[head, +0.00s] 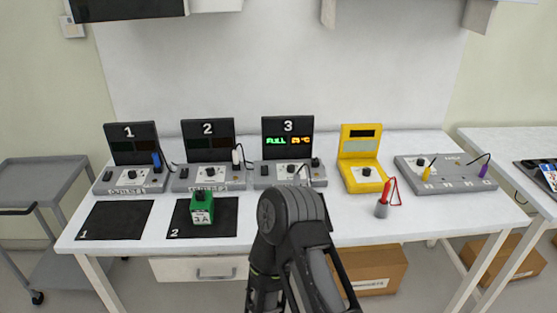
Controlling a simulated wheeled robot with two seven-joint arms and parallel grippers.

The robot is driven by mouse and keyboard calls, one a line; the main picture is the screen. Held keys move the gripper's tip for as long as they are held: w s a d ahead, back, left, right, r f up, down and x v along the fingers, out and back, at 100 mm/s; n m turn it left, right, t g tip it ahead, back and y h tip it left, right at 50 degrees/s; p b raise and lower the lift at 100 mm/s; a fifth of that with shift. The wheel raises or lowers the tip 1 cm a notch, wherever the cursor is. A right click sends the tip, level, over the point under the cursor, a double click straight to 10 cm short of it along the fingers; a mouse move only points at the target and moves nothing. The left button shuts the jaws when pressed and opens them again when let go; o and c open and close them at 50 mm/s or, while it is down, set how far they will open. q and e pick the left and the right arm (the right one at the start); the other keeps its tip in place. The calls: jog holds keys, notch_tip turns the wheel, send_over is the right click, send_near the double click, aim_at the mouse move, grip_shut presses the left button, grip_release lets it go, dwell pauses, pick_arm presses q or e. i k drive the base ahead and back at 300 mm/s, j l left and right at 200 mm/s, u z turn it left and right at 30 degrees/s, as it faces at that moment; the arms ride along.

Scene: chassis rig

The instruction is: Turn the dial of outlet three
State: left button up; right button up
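Outlet three (287,141) is a dark display panel marked 3 on a grey base in the middle of the table. Its screen is lit, with green text that looks like FULL and an orange temperature. Its black dial (292,168) shows on the base, with a dark cable or lead near it. One of my arms rises from the bottom centre, and its dark rounded joint ends just in front of outlet three's base. No fingertips show on this arm; any gripper there is hidden. My other arm is out of the picture.
Outlets one (132,145) and two (208,142) stand to the left, screens dark. A green block (202,208) stands on mat two; mat one (115,220) is bare. To the right are a yellow meter (361,145), a red-handled tool (385,195) and a grey panel (445,174).

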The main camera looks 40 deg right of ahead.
aim_at(290, 168)
jog(key=k+l, duration=0.15)
jog(key=l, duration=0.2)
jog(key=k+l, duration=0.1)
jog(key=l, duration=0.25)
jog(key=k+l+u, duration=0.1)
jog(key=l, duration=0.25)
jog(key=k+l, duration=0.2)
jog(key=l, duration=0.15)
jog(key=k+l+u, duration=0.1)
jog(key=l, duration=0.25)
